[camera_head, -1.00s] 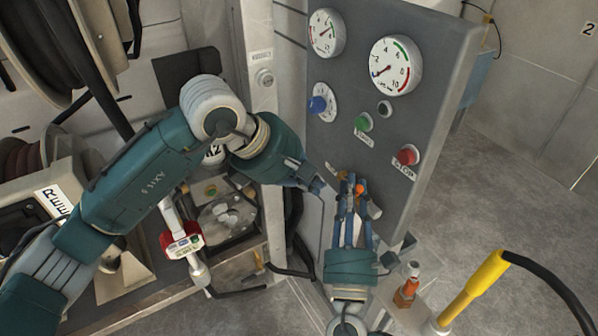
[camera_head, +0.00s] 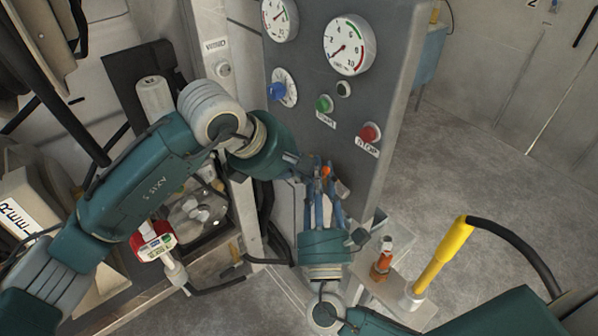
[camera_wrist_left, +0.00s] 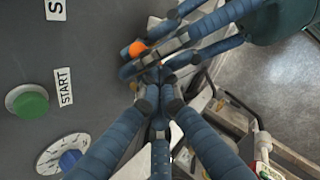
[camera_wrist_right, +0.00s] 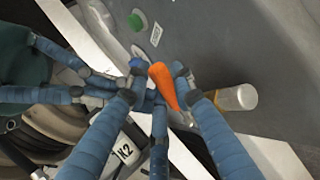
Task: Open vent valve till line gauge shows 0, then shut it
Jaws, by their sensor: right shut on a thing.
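An orange handle (camera_head: 326,172), apparently the vent valve's, is at the lower part of the grey panel (camera_head: 313,55). My right gripper (camera_wrist_right: 160,72) is shut on this handle, which sits tilted between its fingers in the right wrist view. My left gripper (camera_wrist_left: 159,92) is close beside it, crowding the right fingers; its fingertips are near each other, but whether they hold anything is hidden. The larger gauge (camera_head: 350,45) has its needle low left, near the 0 end. A smaller gauge (camera_head: 279,17) is at upper left. Neither gauge's label is readable.
The panel has a blue knob (camera_head: 277,91), a green start button (camera_head: 324,103) and a red stop button (camera_head: 370,132). A yellow handle with a black hose (camera_head: 444,255) and an orange fitting (camera_head: 382,262) stand at the right. Reel equipment fills the left.

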